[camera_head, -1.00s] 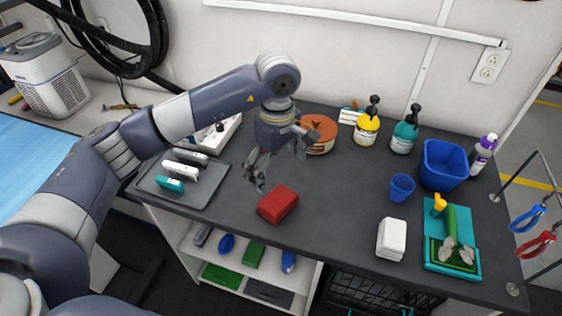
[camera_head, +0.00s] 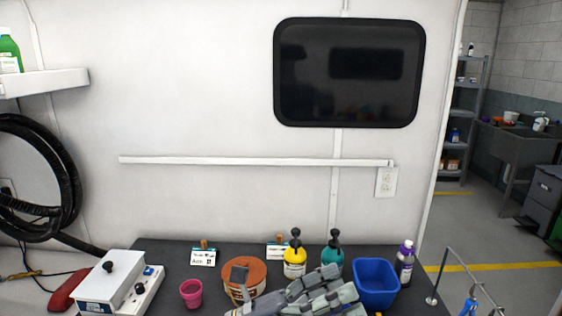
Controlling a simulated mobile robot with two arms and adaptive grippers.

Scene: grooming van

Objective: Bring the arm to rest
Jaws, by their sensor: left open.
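My left gripper (camera_head: 290,292) shows at the bottom edge of the head view, in front of the back part of the dark worktop (camera_head: 222,252). Its grey fingers are spread and nothing shows between them. One dark fingertip overlaps the orange-lidded round tub (camera_head: 256,268), and the other fingers reach toward the blue bin (camera_head: 376,280). The rest of the left arm is below the picture. My right gripper is not in view.
A white control box (camera_head: 118,285) and a pink cup (camera_head: 191,293) are at left. A metal rail (camera_head: 462,272) stands right.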

